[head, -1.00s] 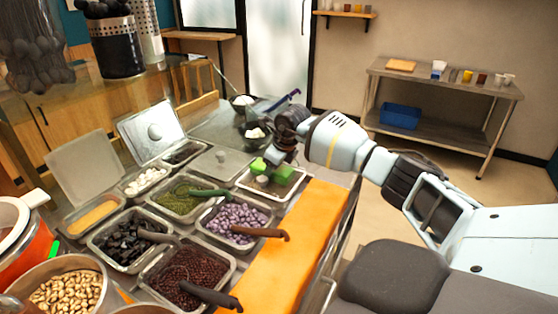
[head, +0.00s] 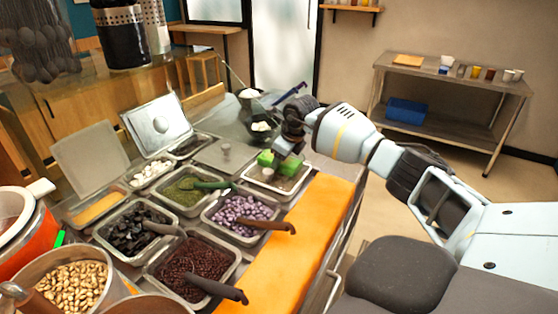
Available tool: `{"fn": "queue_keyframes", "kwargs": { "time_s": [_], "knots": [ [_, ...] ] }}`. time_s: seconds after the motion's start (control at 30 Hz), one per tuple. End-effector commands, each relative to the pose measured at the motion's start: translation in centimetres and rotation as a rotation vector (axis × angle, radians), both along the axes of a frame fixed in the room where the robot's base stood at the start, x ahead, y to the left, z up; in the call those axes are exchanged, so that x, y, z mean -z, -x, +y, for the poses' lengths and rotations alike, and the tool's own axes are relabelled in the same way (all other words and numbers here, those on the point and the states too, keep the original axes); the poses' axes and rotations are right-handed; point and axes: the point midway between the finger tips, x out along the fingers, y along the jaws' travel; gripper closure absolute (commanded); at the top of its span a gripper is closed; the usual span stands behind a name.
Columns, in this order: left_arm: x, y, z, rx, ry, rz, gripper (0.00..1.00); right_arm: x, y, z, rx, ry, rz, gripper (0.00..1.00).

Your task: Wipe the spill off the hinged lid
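A raised hinged lid (head: 176,114) stands open at the back of the counter, with a pale round patch (head: 160,124) on its face; I cannot tell if that is the spill or a knob. A second raised lid (head: 88,158) is plain. My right gripper (head: 281,154) reaches in from the right, pointing down over a shallow metal tray (head: 250,185). A bright green block, perhaps a sponge (head: 290,165), shows on both sides of its dark fingers. Whether they grip it is too small to tell. My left gripper is out of view.
Open pans hold black pieces (head: 130,232), red beans (head: 188,262), purple beans (head: 238,212) and green topping (head: 180,192), several with handled spoons. A flat cover (head: 222,160) lies behind. An orange mat (head: 290,245) along the front edge is clear. Dark bowls (head: 258,130) stand behind the gripper.

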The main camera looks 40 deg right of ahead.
Motion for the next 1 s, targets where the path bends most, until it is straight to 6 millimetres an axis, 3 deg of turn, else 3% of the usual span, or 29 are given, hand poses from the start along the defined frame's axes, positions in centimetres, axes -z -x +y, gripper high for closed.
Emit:
{"fn": "queue_keyframes", "kwargs": {
  "time_s": [0.4, 0.8, 1.0],
  "knots": [
    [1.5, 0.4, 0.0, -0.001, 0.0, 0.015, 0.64, -0.1, -0.6, -2.5, 0.008, 0.003, -0.003, 0.76],
    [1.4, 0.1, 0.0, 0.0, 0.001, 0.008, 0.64, -0.4, -0.7, -2.7, 0.007, 0.003, -0.005, 0.76],
    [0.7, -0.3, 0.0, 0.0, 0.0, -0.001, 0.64, -1.5, -0.7, -2.7, 0.007, 0.004, -0.008, 0.76]
  ]
}}
